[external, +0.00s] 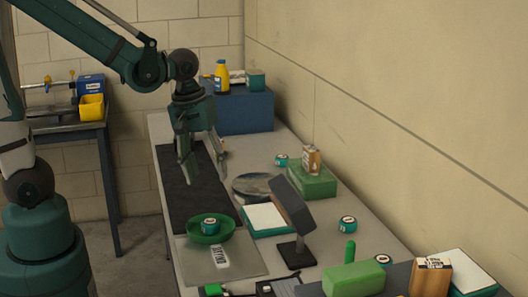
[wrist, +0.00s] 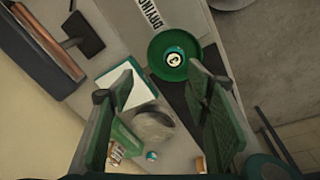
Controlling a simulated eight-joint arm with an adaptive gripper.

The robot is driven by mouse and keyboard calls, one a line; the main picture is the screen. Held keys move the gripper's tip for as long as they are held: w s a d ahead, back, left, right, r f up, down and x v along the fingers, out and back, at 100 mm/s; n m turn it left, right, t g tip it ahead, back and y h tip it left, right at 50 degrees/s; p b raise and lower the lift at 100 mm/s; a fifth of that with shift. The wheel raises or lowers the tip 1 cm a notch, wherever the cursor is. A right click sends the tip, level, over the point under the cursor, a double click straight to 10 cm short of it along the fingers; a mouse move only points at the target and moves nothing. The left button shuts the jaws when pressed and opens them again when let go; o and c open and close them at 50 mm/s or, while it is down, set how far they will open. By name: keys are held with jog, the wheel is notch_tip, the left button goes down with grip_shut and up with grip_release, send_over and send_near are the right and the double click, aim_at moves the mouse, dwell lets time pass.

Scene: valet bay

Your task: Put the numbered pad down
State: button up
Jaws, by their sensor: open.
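A round teal pad (external: 210,226) with a dark number on its pale top sits in a green dish (external: 206,240) at the front left of the bench. In the wrist view the pad (wrist: 174,59) lies inside the dish (wrist: 155,48), and the digit is too small to read surely. My gripper (external: 204,166) is open and empty above the dark mat, behind the dish and apart from it. In the wrist view my gripper (wrist: 162,80) has nothing between its fingers. Similar round teal things stand near the wall (external: 347,223) and by the green block (external: 281,160).
A grey mat (external: 255,262) marked DRYING lies under the dish. A dark lamp-like stand (external: 292,215) and a white green-edged pad (external: 266,221) stand to its right. A blue box (external: 240,112) with a yellow bottle (external: 221,76) is at the back. The dark mat (external: 180,195) is bare.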

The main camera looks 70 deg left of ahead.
jog(key=s+d+r+m+t, duration=0.5)
jog(key=s+d+r+m, duration=0.1)
jog(key=r+m, duration=0.4)
jog(key=shift+d+r+m, duration=0.4)
jog(key=shift+d+m, duration=0.4)
jog(key=shift+d, duration=0.05)
notch_tip(320, 180, down, 8)
jog(key=b, duration=0.7)
jog(key=shift+r, duration=0.2)
dwell(0.8)
